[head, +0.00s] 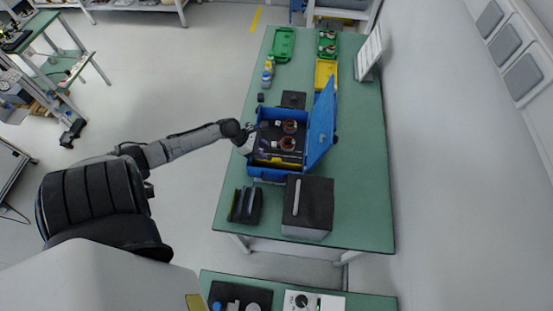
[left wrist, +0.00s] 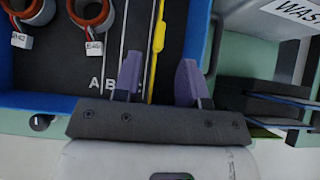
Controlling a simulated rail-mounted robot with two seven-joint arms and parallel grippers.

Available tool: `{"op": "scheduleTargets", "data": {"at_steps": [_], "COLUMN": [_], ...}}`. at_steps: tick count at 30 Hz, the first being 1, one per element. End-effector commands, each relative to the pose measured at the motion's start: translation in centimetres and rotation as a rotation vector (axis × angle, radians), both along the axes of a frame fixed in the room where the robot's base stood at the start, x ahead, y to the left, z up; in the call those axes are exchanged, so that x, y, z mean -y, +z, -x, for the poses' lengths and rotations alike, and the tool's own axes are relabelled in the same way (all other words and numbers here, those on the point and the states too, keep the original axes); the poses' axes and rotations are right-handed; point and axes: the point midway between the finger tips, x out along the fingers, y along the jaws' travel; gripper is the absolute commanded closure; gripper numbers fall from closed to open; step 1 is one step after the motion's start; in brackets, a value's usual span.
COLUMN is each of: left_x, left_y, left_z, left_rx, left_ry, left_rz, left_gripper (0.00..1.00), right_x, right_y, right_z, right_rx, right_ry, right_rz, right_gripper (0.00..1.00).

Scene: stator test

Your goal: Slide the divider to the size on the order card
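The blue box (head: 254,166) stands open on the green table, its lid raised on the right. The yellow divider (left wrist: 157,45) is a long thin strip inside the box, near a blue side wall (left wrist: 197,40); it also shows in the head view (head: 275,162). Letters A and B (left wrist: 103,84) mark the dark floor near two thin lines. My left gripper (left wrist: 159,80) is open, one purple finger on each side of the divider's line, apart from it; contact is unclear. In the head view it (head: 250,145) is at the box's left edge. My right gripper is not in view.
Two copper-ringed stators (head: 288,142) with white tags lie in the box. A dark case (head: 307,203) and a black holder (head: 245,205) stand in front. A white upright panel (head: 369,54), its print unreadable, stands at back right. Bare table lies right of the lid.

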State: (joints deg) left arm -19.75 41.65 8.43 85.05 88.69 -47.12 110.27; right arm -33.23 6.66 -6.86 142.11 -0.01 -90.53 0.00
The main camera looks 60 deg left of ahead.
Motion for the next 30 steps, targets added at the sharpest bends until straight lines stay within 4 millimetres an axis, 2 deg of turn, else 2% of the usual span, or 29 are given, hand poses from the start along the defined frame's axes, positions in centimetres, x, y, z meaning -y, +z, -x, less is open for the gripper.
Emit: {"op": "scheduleTargets", "data": {"at_steps": [6, 12, 18, 28, 30], "left_x": [1.6, 2.6, 3.1, 3.1, 3.1], "left_y": [-2.8, -4.5, -5.2, -5.3, -5.3], "left_z": [-2.3, -3.5, -4.1, -4.3, -4.3], "left_rx": [0.001, 0.000, -0.001, 0.000, 0.000], "left_ry": [0.001, 0.001, -0.001, -0.001, -0.001], "left_rz": [0.000, 0.001, -0.001, -0.002, -0.002], "left_gripper": [0.62, 0.62, 0.62, 0.62, 0.67], "right_x": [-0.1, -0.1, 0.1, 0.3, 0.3], "right_y": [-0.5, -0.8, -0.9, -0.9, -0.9], "right_z": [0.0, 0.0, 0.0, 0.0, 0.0], "right_rx": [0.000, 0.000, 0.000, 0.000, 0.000], "right_ry": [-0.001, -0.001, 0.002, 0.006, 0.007], "right_rz": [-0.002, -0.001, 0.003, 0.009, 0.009], "right_gripper": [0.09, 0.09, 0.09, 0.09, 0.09]}}
